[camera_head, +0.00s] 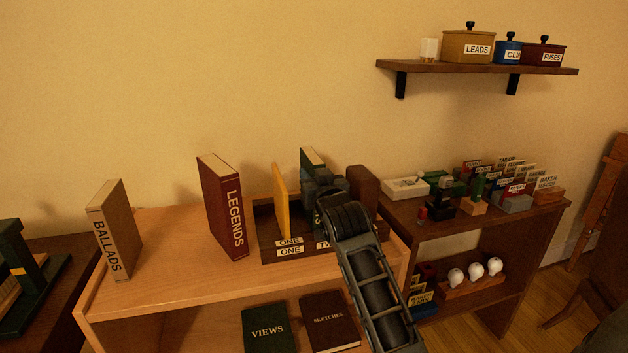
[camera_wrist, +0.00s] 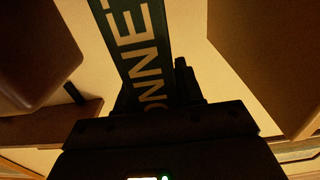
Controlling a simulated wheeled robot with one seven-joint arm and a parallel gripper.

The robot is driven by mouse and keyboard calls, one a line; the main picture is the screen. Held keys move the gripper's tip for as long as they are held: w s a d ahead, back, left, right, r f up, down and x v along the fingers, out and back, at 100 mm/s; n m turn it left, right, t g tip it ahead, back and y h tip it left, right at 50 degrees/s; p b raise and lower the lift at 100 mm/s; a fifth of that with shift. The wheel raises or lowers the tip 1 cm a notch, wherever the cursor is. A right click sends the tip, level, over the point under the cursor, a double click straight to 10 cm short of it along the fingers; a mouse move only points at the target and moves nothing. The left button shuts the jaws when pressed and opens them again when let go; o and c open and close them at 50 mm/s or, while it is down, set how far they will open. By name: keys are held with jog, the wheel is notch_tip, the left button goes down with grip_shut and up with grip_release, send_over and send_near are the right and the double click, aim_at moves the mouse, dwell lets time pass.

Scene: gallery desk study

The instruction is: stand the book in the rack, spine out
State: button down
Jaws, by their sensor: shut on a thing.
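A dark green book (camera_head: 311,156) with cream page edges is upright in my gripper (camera_head: 325,184). In the wrist view its spine (camera_wrist: 150,45) faces the camera, with the pale letters "ONNE" showing, and the jaws (camera_wrist: 165,100) are shut on it. The dark wooden rack (camera_head: 265,230) stands on the light shelf unit, with a yellow upright (camera_head: 281,203) and labels reading "ONE" and a partly hidden "TW". The book is over or in the rack, right of the yellow upright. My arm hides its lower end, so I cannot tell whether it touches the rack floor.
A red LEGENDS book (camera_head: 222,207) stands just left of the rack, and a tan BALLADS book (camera_head: 115,230) farther left. A dark brown block (camera_head: 362,184) rises at the rack's right. VIEWS (camera_head: 266,329) and SKETCHES (camera_head: 329,322) lie below. Clear shelf top lies between BALLADS and LEGENDS.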

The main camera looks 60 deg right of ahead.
jog(key=shift+f, duration=0.3)
jog(key=shift+f, duration=0.1)
jog(key=c, duration=0.7)
grip_release()
jog(key=b+v, duration=0.1)
jog(key=v, duration=1.1)
jog(key=shift+a, duration=0.1)
